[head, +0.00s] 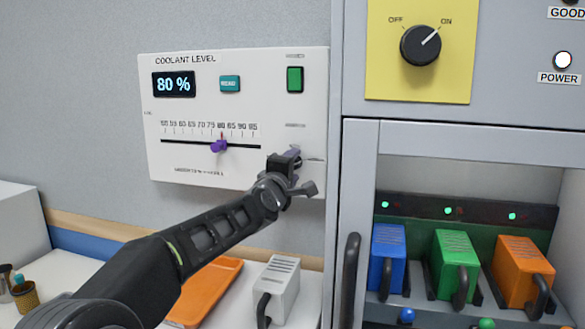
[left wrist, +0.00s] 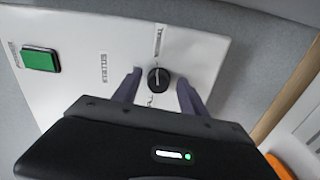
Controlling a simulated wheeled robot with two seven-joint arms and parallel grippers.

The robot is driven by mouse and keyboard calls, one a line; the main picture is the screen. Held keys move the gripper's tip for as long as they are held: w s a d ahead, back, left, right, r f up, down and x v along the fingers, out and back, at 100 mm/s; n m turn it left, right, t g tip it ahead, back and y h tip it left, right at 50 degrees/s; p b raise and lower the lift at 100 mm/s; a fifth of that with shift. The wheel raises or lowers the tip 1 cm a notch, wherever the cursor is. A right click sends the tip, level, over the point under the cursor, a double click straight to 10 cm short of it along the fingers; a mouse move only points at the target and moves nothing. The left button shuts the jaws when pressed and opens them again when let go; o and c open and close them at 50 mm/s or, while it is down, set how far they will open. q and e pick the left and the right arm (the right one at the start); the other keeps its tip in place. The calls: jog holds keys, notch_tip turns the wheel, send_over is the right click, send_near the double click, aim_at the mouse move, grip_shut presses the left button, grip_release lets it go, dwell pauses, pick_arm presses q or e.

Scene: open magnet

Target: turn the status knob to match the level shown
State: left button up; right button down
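A white coolant panel (head: 240,170) on the wall has a display (head: 174,84) reading 80 %. Below it, a purple slider pointer (head: 218,146) stands at about 80 on the printed scale. In the left wrist view, a small round black knob (left wrist: 159,79) with a pale mark sits on the panel, with small labels around it too blurred to read. My left gripper (head: 288,161) is at the panel's lower right and hides the knob in the head view. In the left wrist view its fingers (left wrist: 160,90) are apart, one on each side of the knob, with visible gaps. My right gripper is not in view.
A green switch (head: 295,79) and a teal button (head: 230,83) are on the panel. To the right stands a grey cabinet (head: 361,180) with a yellow plate (head: 385,80) bearing an OFF/ON dial, and blue, green and orange modules inside. An orange tray (head: 215,285) and a white module (head: 285,280) lie below.

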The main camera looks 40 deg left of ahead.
pick_arm(q)
jog(key=v, duration=0.7)
jog(key=shift+s, duration=0.35)
jog(key=shift+d, duration=0.1)
dwell(0.4)
